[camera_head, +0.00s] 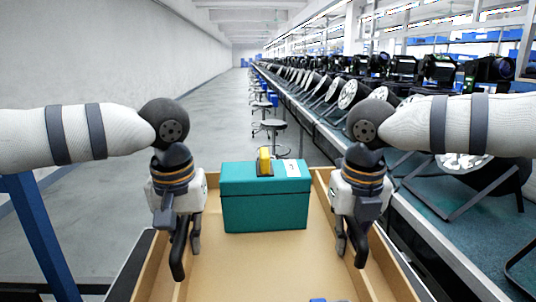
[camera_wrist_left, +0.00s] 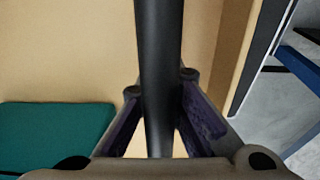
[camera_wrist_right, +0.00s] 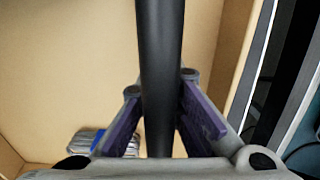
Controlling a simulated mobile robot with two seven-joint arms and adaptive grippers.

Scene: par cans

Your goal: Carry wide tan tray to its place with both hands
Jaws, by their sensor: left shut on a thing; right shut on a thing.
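The wide tan tray (camera_head: 265,270) is in front of me in the head view, with low side walls. Its bare floor also shows in the left wrist view (camera_wrist_left: 60,50) and the right wrist view (camera_wrist_right: 60,60). My left gripper (camera_head: 184,250) is at the tray's left side, shut on a dark bar-like handle (camera_wrist_left: 158,60). My right gripper (camera_head: 350,240) is at the right side, shut on a matching dark bar (camera_wrist_right: 160,60). How the bars join the tray is hidden. A teal box (camera_head: 265,208) with a white label sits in the tray's far part.
A yellow object (camera_head: 264,162) rests on the teal box. A blue and silvery item (camera_wrist_right: 88,140) lies in the tray. A long bench (camera_head: 455,245) with dark lamps runs along the right. Stools (camera_head: 272,126) stand beyond. The grey floor at left is open.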

